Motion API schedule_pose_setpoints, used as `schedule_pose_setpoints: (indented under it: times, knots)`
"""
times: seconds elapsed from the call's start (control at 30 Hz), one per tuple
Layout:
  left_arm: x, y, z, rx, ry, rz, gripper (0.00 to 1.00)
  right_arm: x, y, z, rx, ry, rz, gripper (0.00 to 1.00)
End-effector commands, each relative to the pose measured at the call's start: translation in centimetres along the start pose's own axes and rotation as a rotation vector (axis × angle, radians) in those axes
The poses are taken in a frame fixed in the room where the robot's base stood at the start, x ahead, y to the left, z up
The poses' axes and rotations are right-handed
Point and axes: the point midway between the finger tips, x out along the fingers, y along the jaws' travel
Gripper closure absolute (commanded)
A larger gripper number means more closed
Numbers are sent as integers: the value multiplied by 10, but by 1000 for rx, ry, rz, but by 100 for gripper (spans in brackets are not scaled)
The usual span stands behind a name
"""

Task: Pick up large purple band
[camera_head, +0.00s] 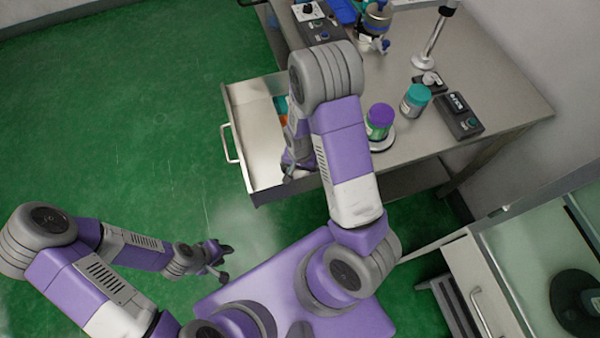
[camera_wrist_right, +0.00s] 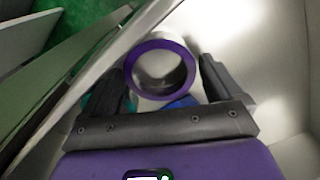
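The large purple band (camera_wrist_right: 148,47) is a ring in the open drawer (camera_head: 258,135), seen in the right wrist view. Its round opening faces the camera. My right gripper (camera_wrist_right: 163,66) is open, with one dark finger on each side of the band; whether they touch it I cannot tell. In the head view my right gripper (camera_head: 291,168) is down in the drawer, mostly hidden by its arm, and the band cannot be seen there. My left gripper (camera_head: 222,263) is open and empty over the green floor.
The drawer walls stand close around my right gripper. A blue item (camera_wrist_right: 183,102) lies near the band. On the worktable (camera_head: 505,92) are a purple-lidded jar (camera_head: 379,121), a teal-lidded jar (camera_head: 415,99) and a black control box (camera_head: 459,115). The floor at left is clear.

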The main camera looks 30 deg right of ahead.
Motion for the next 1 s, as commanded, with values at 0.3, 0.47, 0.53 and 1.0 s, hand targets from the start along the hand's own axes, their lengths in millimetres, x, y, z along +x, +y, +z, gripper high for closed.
schedule_pose_setpoints:
  times: [0.3, 0.47, 0.53, 1.0]
  knots:
    - [0, 0, 0, 0, 0, 0, 63, 0, 0, 0, 0, 0, 0, 48]
    - [0, 0, 0, 0, 0, 0, 63, 0, 0, 0, 0, 0, 0, 49]
    - [0, 0, 0, 0, 0, 0, 63, 0, 0, 0, 0, 0, 0, 49]
    - [-20, 8, 1, 0, 0, 0, 63, -50, -1, 0, 0, 3, -3, 49]
